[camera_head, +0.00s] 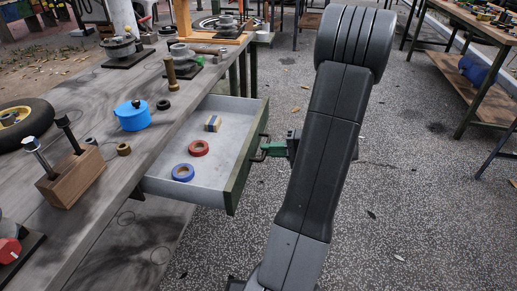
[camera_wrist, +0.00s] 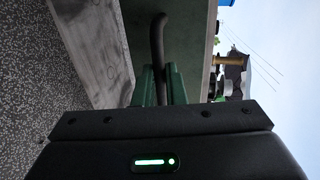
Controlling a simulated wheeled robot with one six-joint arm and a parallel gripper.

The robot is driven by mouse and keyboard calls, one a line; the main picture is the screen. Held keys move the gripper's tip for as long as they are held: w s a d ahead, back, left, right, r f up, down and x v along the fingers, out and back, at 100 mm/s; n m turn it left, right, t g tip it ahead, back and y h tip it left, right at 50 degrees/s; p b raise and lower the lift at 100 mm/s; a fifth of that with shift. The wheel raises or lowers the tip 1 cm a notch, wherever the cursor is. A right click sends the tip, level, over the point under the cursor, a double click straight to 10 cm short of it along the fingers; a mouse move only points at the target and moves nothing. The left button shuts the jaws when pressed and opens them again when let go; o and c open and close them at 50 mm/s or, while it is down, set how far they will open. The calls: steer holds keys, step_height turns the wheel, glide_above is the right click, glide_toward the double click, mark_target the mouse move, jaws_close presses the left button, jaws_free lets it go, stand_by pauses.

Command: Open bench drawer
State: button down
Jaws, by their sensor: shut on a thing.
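The bench drawer (camera_head: 222,125) stands pulled out from the side of the grey workbench (camera_head: 95,208). Its inside is pale grey and its front panel (camera_head: 240,172) is dark green. A dark bar handle (camera_wrist: 158,45) is on the drawer front. My gripper (camera_head: 268,150) is at the drawer front in the head view, with green fingers shut on the handle. In the wrist view the fingers (camera_wrist: 160,86) close around the handle's near part and hide some of it. Inside the drawer lie a red tape roll (camera_head: 198,148), a blue tape roll (camera_head: 183,172) and a small blue-and-tan block (camera_head: 213,123).
The bench top holds a blue round container (camera_head: 132,116), a wooden block with tools (camera_head: 72,177), a brass piece (camera_head: 170,72) and a black wheel (camera_head: 25,122). Speckled floor (camera_head: 420,200) is clear on the right. Another bench (camera_head: 480,25) stands at the upper right.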

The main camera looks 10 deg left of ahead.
steer(key=shift+d, duration=0.3)
steer(key=c, duration=1.5)
jaws_free()
steer(key=p+v, duration=0.2)
steer(key=v, duration=1.1)
steer(key=shift+d+p, duration=0.4)
steer(key=shift+a+r, duration=0.1)
steer(key=b+x, duration=0.2)
steer(key=x, duration=1.2)
steer(key=shift+a+b, duration=0.2)
steer(key=shift+b, duration=0.2)
steer(key=shift+s, duration=0.1)
